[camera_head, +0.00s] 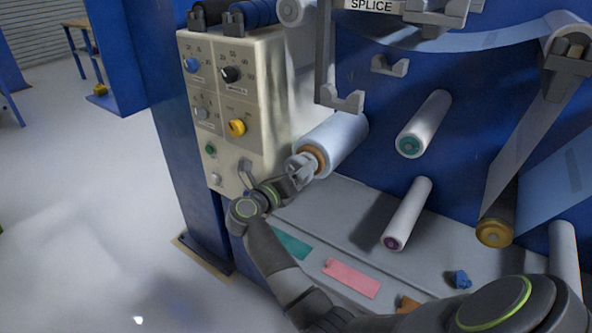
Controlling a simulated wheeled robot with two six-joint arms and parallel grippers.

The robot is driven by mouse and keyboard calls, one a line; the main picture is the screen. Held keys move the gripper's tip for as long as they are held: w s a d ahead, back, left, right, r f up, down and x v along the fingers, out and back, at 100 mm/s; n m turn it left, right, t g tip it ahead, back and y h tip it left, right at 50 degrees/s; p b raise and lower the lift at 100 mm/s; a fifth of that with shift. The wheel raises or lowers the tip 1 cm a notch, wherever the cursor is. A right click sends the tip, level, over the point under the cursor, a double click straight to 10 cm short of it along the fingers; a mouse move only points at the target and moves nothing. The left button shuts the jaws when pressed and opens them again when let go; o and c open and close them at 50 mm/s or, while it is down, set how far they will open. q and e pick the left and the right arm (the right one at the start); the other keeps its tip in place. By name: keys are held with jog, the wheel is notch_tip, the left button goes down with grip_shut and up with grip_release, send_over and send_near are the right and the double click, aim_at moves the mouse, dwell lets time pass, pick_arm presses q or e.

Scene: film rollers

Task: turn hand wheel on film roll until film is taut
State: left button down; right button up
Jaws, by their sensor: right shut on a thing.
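The film roll (339,138), pale blue-white on a brown core, sticks out from the blue machine face in the middle. My right gripper (303,167) is at the near end of this roll, shut on the hand wheel there. The gripper hides most of the hand wheel, so its angle cannot be told. The film (480,42) runs across the top right in a downward-bowed curve to an upper roller. A strip also runs down to a brown-ended roller (495,232). My left gripper is not in view.
A cream control panel (222,105) with knobs stands just left of the gripper. White rollers (425,123) and (408,213) stick out to the right. The grey ledge below holds a teal sheet (291,243), a pink sheet (351,278) and a blue scrap (460,279). Open floor lies left.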

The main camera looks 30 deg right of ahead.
dwell(0.3)
jog(key=o, duration=1)
